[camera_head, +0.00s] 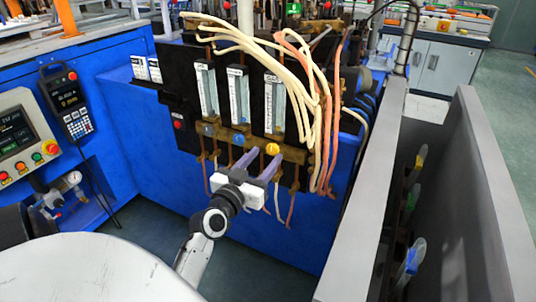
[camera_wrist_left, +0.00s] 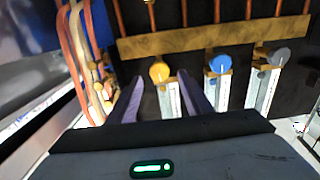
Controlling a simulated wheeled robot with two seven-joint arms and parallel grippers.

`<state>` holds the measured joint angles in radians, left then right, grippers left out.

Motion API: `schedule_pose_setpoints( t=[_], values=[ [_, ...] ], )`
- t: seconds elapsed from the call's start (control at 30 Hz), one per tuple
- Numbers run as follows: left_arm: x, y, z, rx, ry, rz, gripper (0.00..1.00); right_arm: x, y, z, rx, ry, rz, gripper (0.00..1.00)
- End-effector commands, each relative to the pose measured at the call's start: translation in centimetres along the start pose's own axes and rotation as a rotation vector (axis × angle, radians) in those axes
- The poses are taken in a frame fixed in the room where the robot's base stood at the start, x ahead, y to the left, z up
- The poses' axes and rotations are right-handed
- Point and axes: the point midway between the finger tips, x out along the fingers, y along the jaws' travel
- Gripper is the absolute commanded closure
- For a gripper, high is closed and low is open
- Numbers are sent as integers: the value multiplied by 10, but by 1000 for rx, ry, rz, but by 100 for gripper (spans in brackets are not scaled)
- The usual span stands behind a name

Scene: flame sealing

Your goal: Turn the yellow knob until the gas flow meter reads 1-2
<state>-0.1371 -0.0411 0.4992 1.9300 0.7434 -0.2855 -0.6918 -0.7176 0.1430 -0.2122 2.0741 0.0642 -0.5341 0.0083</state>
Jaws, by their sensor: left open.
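The yellow knob (camera_head: 272,149) sits on the brass bar below the rightmost of three flow meters (camera_head: 273,104). It also shows in the left wrist view (camera_wrist_left: 159,72), where the panel appears upside down. My left gripper (camera_head: 263,160) reaches up from below with its two purple fingers apart. In the wrist view the knob appears between the open fingertips (camera_wrist_left: 160,82); I cannot tell whether they touch it. The meter's scale is too small to read, and no float position can be made out. My right gripper is not in view.
A blue knob (camera_head: 238,139) and a grey knob (camera_head: 208,131) sit to the left on the same bar. Pale and orange hoses (camera_head: 310,100) hang at the right of the meters. A grey trough wall (camera_head: 365,200) stands at the right. A control panel (camera_head: 20,140) is at the left.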

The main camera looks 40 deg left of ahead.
Motion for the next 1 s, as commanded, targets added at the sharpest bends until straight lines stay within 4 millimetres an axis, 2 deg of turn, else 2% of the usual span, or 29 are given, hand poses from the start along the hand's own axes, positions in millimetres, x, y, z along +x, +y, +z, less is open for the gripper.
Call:
schedule_pose_setpoints(
  t=[0.1, 0.2, 0.53, 0.77, 0.8, 1.0],
  values=[
    [15, 0, 0, -1, 1, -1, 54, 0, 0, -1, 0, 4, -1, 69],
    [22, 0, 0, 0, 1, 0, 54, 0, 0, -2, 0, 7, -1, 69],
    [25, 0, 0, 1, -1, 1, 54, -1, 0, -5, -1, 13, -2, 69],
    [25, 0, 0, 1, -1, 1, 92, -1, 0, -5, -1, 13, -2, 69],
    [25, 0, 0, 1, -1, 1, 95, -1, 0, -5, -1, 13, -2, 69],
    [25, 0, 0, -12, -1, 1, 95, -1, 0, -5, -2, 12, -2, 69]
  ],
)
